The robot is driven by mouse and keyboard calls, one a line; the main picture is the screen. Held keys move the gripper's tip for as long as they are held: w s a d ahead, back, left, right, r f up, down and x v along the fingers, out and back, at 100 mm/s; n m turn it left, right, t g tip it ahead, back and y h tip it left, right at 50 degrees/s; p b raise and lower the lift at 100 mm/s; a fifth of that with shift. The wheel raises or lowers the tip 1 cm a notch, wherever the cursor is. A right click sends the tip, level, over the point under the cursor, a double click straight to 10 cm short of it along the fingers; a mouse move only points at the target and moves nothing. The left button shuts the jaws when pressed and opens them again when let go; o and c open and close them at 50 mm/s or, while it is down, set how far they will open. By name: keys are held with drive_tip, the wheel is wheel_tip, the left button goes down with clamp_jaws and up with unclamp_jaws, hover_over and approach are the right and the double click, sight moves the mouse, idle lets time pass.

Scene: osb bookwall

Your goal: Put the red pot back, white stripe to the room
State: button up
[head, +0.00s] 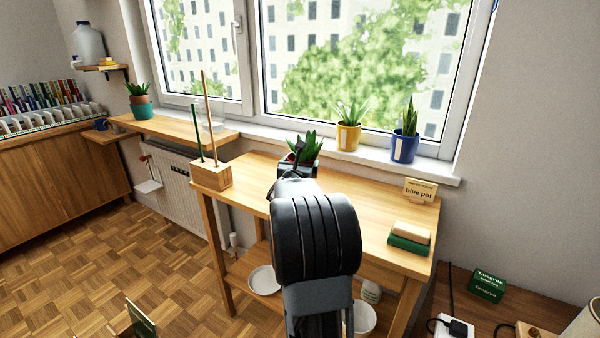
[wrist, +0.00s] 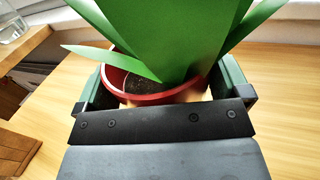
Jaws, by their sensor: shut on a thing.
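My gripper (head: 298,168) is over the wooden table, shut on the red pot (wrist: 172,97), with one finger on each side of it. In the wrist view, my gripper (wrist: 165,85) shows around the pot's red rim, dark soil and broad green leaves. In the head view, the pot is mostly hidden behind my gripper; its plant (head: 307,149) rises in front of the windowsill. No white stripe shows on the red pot in either view. I cannot tell whether its base touches the table.
A yellow pot (head: 348,137) and a blue pot (head: 404,148) stand on the windowsill (head: 375,157), pale stripes facing the room. On the table (head: 375,215) are a wooden block with sticks (head: 211,177), a "blue pot" card (head: 420,190) and a green-based brush or sponge (head: 410,238).

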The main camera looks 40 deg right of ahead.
drive_tip(key=shift+f, duration=0.7)
drive_tip(key=shift+f+b, duration=0.2)
drive_tip(key=shift+b, duration=0.2)
drive_tip(key=o, duration=0.8)
